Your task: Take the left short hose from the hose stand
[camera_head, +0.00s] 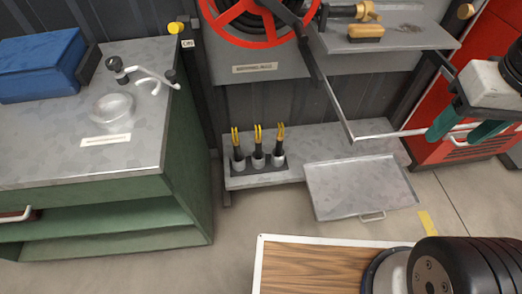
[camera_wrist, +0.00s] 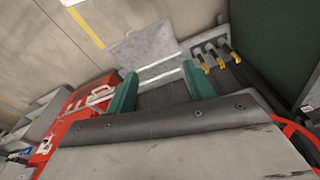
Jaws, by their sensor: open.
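Three short hoses with black bodies and yellow forked ends stand upright in grey cups on the hose stand (camera_head: 272,172), a dark tray on a low grey shelf. The left short hose (camera_head: 238,148) is the one nearest the green workbench. The middle (camera_head: 258,143) and right (camera_head: 279,146) hoses stand close beside it. In the wrist view the three show at the upper right, the left one (camera_wrist: 228,49) nearest the green bench. My gripper (camera_head: 455,137) is at the far right of the head view, well apart from the hoses. Its green fingers are spread and empty in the wrist view (camera_wrist: 158,70).
A metal flap (camera_head: 362,185) with a handle lies right of the stand. The green workbench (camera_head: 190,170) stands left, a red cabinet (camera_head: 430,120) right.

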